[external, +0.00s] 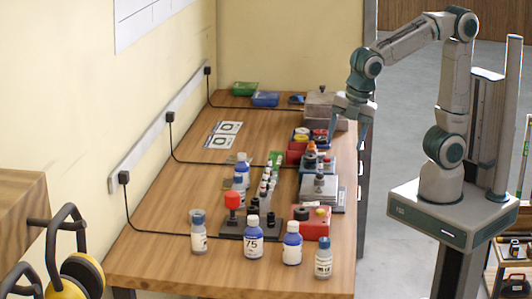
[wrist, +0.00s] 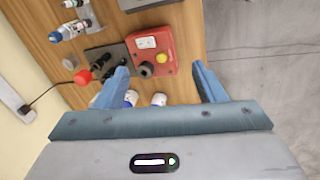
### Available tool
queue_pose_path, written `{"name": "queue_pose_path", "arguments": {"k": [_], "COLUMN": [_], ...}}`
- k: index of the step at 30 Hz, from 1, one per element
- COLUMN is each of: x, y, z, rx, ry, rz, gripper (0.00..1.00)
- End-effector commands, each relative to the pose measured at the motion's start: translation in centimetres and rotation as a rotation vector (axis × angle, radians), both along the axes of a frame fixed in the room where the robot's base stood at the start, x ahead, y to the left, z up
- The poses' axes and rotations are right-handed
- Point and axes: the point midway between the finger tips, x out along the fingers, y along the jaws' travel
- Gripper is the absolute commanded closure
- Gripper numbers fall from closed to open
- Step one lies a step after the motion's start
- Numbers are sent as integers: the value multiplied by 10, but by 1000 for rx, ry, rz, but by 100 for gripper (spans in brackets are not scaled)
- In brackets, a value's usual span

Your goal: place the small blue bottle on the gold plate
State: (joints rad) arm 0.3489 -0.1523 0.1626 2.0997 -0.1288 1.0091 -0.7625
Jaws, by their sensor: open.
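Several small blue bottles stand on the wooden table, and I cannot tell which one the task means. In the external view, a blue bottle marked 75 (external: 253,240) and another blue bottle (external: 292,245) stand near the front edge, with a grey-blue bottle (external: 323,260) to their right. A blue and white bottle also shows at the upper left of the wrist view (wrist: 68,31). No gold plate can be made out clearly. My gripper (external: 348,135) is open and empty above the table's right side; its two blue fingers also show in the wrist view (wrist: 160,70).
A red box with a yellow button (wrist: 150,52) lies beyond my fingers. A red-topped device (external: 232,201) stands left of it. Trays and small bottles crowd the table's right half. The table's left half (external: 165,215) is mostly clear, crossed by black cables.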

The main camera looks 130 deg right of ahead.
Motion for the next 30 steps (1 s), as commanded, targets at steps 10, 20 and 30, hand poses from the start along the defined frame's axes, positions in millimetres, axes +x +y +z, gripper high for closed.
{"name": "queue_pose_path", "arguments": {"k": [10, 20, 30], "x": [-102, -120, -119], "y": [78, 87, 87], "z": [-29, -39, -39], "rx": [237, 298, 296], "ry": [-155, -167, -167], "rz": [-487, -592, -591], "gripper": [37, 37, 37]}}
